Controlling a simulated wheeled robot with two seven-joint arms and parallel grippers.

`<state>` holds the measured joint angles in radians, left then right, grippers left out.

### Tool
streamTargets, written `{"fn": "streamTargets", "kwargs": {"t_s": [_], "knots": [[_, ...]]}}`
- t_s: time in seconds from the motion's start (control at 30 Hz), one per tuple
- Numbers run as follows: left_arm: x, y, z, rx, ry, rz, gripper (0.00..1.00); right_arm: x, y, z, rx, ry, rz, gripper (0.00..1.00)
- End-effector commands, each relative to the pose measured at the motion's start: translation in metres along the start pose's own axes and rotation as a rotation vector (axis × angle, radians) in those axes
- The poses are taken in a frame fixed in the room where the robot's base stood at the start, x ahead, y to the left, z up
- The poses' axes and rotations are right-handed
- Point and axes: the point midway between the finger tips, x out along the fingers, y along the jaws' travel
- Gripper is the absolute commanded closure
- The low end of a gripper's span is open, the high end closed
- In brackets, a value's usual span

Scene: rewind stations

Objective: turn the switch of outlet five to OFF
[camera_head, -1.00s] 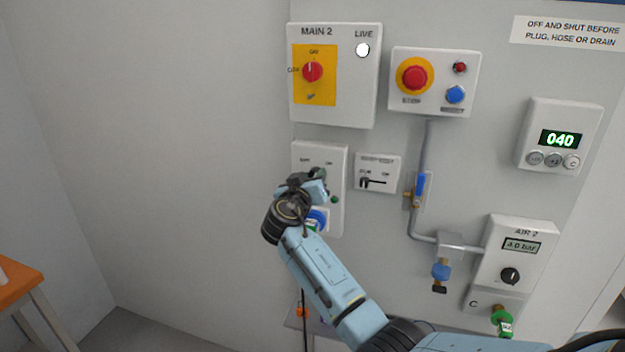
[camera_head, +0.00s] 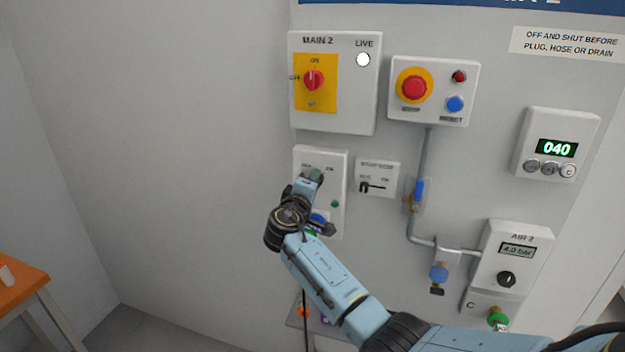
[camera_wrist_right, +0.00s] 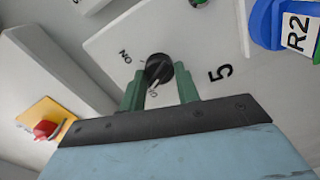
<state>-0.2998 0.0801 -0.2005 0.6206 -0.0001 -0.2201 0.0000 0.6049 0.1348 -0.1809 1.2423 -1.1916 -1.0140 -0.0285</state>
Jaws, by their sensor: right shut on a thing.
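The outlet five box (camera_head: 337,165) is a white panel on the wall. In the right wrist view it bears a printed 5 (camera_wrist_right: 220,72) and a black rotary switch knob (camera_wrist_right: 158,67). The ON label shows at the knob's upper left; another label below it is partly hidden. My right gripper (camera_wrist_right: 160,88) has its green fingers on both sides of the knob, shut on it. In the head view my right gripper (camera_head: 312,177) covers the knob. Which label the knob points at is hard to tell. My left gripper is out of view.
A blue plug marked R2 (camera_wrist_right: 268,22) sits close beside the switch. Above is the MAIN 2 box (camera_head: 350,90) with its red rotary switch (camera_head: 313,80). To the right are a small slider box (camera_head: 378,177) and a blue-handled pipe valve (camera_head: 418,190). The wall at left is bare.

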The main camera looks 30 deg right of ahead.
Motion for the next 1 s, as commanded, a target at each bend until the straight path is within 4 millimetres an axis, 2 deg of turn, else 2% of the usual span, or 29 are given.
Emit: {"fn": "streamTargets", "kwargs": {"t_s": [0.4, 1.0], "knots": [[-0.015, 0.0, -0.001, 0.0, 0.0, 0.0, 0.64, 0.0, -0.001, 0.0, -0.236, 0.0, -0.001, 0.91], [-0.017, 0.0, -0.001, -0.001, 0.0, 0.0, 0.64, 0.0, -0.002, 0.001, -0.286, 0.0, -0.001, 0.91]]}}
